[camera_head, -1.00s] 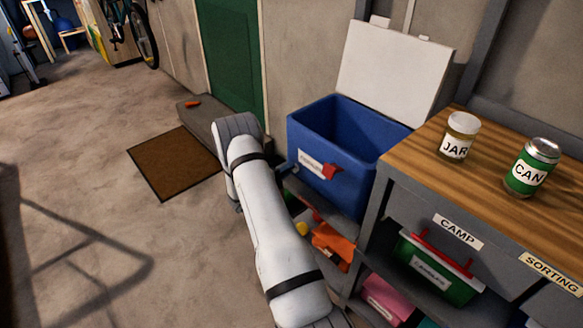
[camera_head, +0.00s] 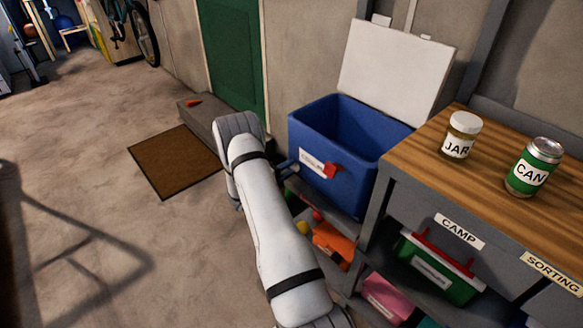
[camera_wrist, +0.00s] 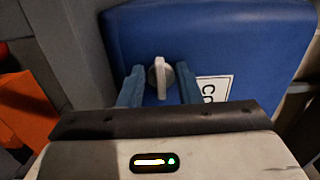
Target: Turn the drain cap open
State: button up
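The drain cap (camera_wrist: 160,77) is a white ridge on a round grey disc, low on the blue cooler's wall (camera_wrist: 225,40) in the wrist view. The ridge stands close to upright in that picture. My gripper (camera_wrist: 160,86) is open, with one blue finger on each side of the cap and a gap showing on both sides. I cannot tell how far the fingertips are from the wall. In the head view the blue cooler (camera_head: 310,135) stands with its white lid (camera_head: 395,65) up. There the cap is hidden and my arm covers most of the gripper.
A wooden worktop (camera_head: 480,175) right of the cooler holds a jar (camera_head: 460,137) and a can (camera_head: 533,168). The shelf below the cooler holds an orange item (camera_head: 335,243). A brown mat (camera_head: 175,160) lies on open floor to the left.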

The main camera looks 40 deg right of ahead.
jog(key=a, duration=0.7)
jog(key=shift+s+a, duration=0.25)
jog(key=shift+a, duration=0.15)
jog(key=s+a+r+m+g+y+p, duration=0.35)
jog(key=s+r+m, duration=0.25)
jog(key=r+m, duration=0.45)
jog(key=s+a+r+m+g+y+p, duration=0.3)
jog(key=s+r+m, duration=0.4)
jog(key=r, duration=0.7)
jog(key=s+a+r+m+t+y+p, duration=0.3)
jog(key=s+a+r+m+y+p, duration=0.1)
jog(key=s+a+r+m, duration=0.3)
jog(key=s+a+r+m+t+y+p, duration=0.3)
jog(key=s+a+r+m+y, duration=0.4)
jog(key=a+r+m, duration=0.3)
jog(key=s+a+m+t, duration=0.1)
jog(key=a+m, duration=0.1)
jog(key=shift+s+a+m+p, duration=0.2)
jog(key=shift+a+m+p, duration=0.1)
jog(key=shift+m+p, duration=0.05)
jog(key=shift+t+y, duration=0.25)
